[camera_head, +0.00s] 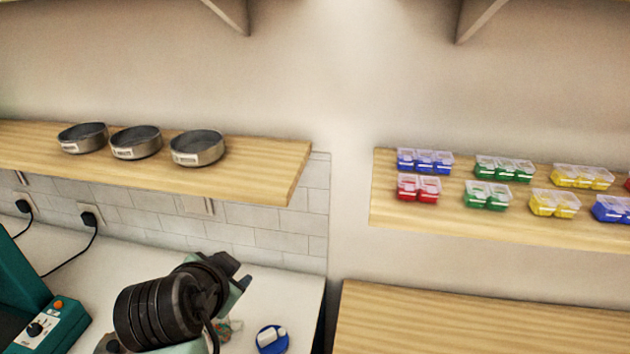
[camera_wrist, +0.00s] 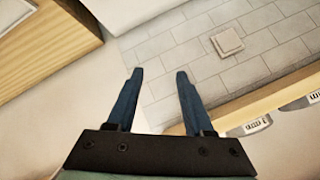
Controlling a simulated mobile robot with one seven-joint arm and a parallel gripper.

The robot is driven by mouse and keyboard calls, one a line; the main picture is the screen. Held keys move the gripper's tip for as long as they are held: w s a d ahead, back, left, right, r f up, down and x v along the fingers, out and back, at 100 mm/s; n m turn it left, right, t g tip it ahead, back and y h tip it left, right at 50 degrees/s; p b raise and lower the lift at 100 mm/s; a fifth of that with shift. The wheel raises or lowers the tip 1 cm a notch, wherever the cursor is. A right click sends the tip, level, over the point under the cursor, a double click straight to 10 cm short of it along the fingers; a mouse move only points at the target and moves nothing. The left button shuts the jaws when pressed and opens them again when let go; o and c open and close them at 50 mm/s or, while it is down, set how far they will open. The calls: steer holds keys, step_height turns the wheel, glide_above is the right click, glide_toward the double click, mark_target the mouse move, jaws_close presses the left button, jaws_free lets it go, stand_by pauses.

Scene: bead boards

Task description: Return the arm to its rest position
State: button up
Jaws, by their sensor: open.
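My gripper (camera_wrist: 160,74) is in the wrist view, with its two blue fingers apart and nothing between them. Tiled wall lies beyond the fingers. In the head view my black and teal arm is folded low over the white counter (camera_head: 285,293), left of centre. The arm's end points up and right there, and its fingers are hard to make out.
Three labelled metal pans (camera_head: 197,148) stand on the left wooden shelf (camera_head: 262,180) above my arm. Small coloured bins (camera_head: 425,161) fill the right shelf (camera_head: 400,215). A teal machine (camera_head: 55,328) is at left. A blue round item (camera_head: 263,347) lies right of my arm.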

steer(key=d+r+n+t+y, duration=0.15)
steer(key=d+r+t, duration=0.3)
steer(key=r, duration=0.85)
steer(key=d+r+n+t+h, duration=0.1)
steer(key=d+r+n+t, duration=0.3)
steer(key=r, duration=0.9)
steer(key=s+d+r+n+t, duration=0.1)
steer(key=s+d+r+t, duration=0.1)
steer(key=s+r+t, duration=0.2)
steer(key=s+d+r+n+t, duration=0.1)
steer(key=s+r+t, duration=0.4)
steer(key=s+r, duration=0.6)
step_height(320, 180, up, 3)
steer(key=shift+d+f, duration=0.2)
steer(key=shift+d, duration=0.65)
